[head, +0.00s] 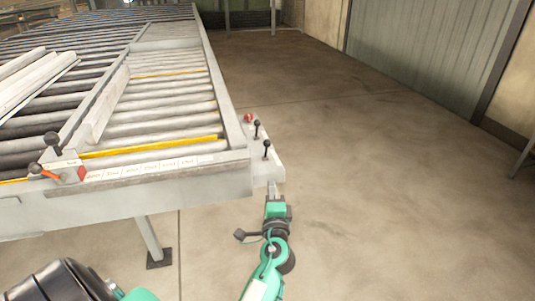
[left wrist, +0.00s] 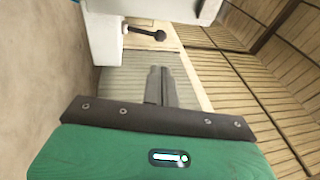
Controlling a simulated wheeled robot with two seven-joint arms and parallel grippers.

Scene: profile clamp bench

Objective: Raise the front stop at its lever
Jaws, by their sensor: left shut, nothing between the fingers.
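Two black ball-topped levers stand on a small pale console (head: 277,162) at the right corner of the roller bench. The nearer lever (head: 266,147) is close to my left gripper, the farther lever (head: 256,128) is behind it. My left gripper (head: 272,186) is shut and empty, just below the console's near end. In the left wrist view, a black ball-ended lever (left wrist: 148,32) sticks out from a pale housing (left wrist: 104,38), beyond and apart from the closed fingertips (left wrist: 159,70). I cannot tell which lever belongs to the front stop. My right gripper is not in view.
A red button (head: 248,117) sits behind the levers. Yellow strips (head: 150,147) cross the rollers. A black-knobbed clamp with an orange handle (head: 45,171) is at the bench's left front. Pale profiles (head: 30,78) lie at left. The floor right of the bench is clear.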

